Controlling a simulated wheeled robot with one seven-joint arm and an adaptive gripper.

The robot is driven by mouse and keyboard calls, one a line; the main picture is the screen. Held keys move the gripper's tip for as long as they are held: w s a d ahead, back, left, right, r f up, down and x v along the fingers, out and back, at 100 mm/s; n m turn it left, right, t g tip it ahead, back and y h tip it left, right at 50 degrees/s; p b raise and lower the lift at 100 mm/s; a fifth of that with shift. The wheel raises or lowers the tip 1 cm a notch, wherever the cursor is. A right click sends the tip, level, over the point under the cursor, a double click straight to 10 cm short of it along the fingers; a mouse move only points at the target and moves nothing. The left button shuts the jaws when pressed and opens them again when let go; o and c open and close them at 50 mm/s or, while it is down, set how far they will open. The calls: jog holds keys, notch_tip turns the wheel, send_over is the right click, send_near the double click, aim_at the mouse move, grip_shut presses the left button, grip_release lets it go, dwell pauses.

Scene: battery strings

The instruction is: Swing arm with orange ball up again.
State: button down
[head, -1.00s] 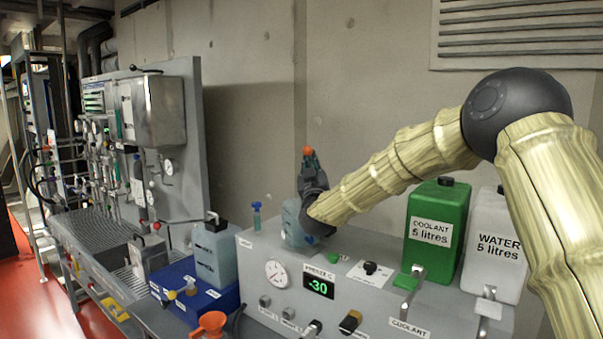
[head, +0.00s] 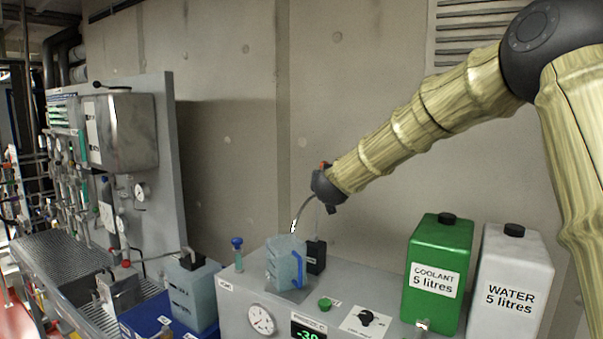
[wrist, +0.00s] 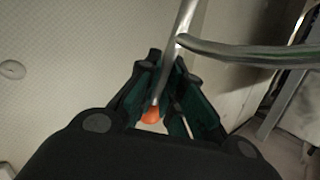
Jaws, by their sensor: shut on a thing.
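An orange ball (head: 325,165) shows at the top of my gripper (head: 322,184), well above the grey bench unit (head: 245,292). In the wrist view the orange ball (wrist: 151,115) sits between the fingers of my gripper (wrist: 160,90), which are shut on it. The metal swing arm (wrist: 175,55) runs up from the ball, and a second tube branches off to the right. In the head view a thin curved tube (head: 302,212) hangs left and below my gripper, over an open pale blue container (head: 287,262). A black block (head: 316,257) stands behind that container. My gripper partly hides the ball.
A green coolant can (head: 437,275) and a white water can (head: 510,282) stand to the right. A second pale blue container (head: 192,292) with a black block stands at left. Concrete wall (head: 230,90) is close behind.

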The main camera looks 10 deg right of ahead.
jog(key=shift+w+d+r, duration=0.15)
jog(key=shift+w+d, duration=0.05)
jog(key=shift+d, duration=0.15)
dwell(0.3)
jog(key=c, duration=1.7)
grip_release()
jog(key=shift+w, duration=0.15)
jog(key=shift+o, duration=0.8)
jog(key=shift+w+f, duration=0.15)
jog(key=shift+f, duration=0.05)
jog(key=shift+s+a+r, duration=0.1)
jog(key=shift+s+a, duration=0.1)
jog(key=shift+s, duration=0.3)
jog(key=v, duration=1.1)
jog(key=shift+d+r, duration=0.2)
